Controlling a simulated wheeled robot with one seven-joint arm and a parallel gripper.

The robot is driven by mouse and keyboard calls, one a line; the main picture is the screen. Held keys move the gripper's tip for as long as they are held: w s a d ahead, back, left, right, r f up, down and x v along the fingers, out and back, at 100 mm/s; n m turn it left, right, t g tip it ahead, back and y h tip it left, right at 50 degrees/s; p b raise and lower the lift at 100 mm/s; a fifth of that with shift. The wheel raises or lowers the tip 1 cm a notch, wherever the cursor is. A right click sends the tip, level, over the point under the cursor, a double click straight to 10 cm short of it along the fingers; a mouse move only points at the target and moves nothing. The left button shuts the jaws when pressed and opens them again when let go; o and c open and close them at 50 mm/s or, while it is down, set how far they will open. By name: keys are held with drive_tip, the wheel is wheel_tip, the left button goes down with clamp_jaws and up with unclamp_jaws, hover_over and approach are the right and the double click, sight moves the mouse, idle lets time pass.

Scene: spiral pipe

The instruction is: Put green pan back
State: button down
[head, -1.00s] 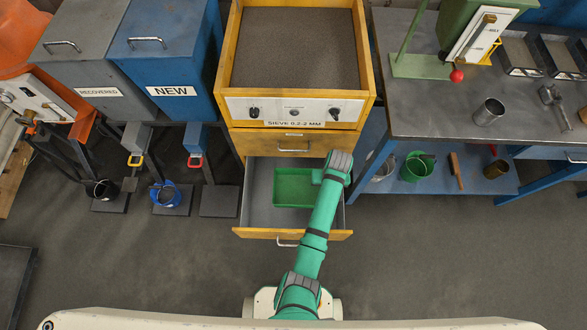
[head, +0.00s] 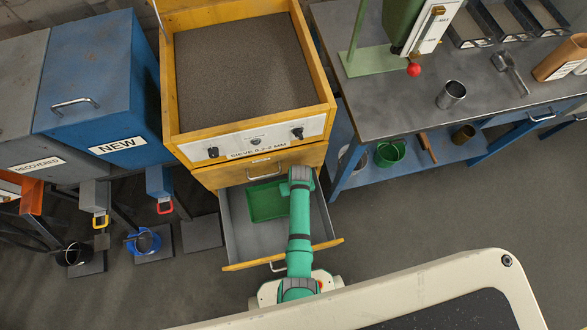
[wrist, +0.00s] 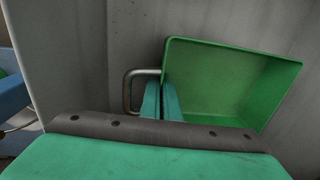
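The green pan (head: 268,201) is a rectangular tray inside the open drawer (head: 237,257) under the sieve box. In the wrist view, the pan (wrist: 225,80) shows its open inside, with a bent metal handle (wrist: 129,90) on its left side. My gripper (wrist: 162,101) is at that side, with its two fingers close together. One finger is on the handle side and one on the inner side of the pan's wall, and they appear shut on it. In the head view my gripper (head: 298,178) is over the pan's right side, and the fingers are hidden. Whether the pan touches the drawer floor is unclear.
The yellow sieve box (head: 250,150) rises behind the drawer. A workbench (head: 385,98) stands at right, with a green bucket (head: 390,153) on its lower shelf. Blue and grey bins and small buckets are at left. The floor right of the drawer is clear.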

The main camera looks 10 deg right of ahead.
wheel_tip(320, 180, down, 3)
drive_tip(key=shift+d+f, duration=0.1)
drive_tip(key=shift+f, duration=0.5)
drive_tip(key=shift+w+f, duration=0.1)
drive_tip(key=c, duration=2)
unclamp_jaws()
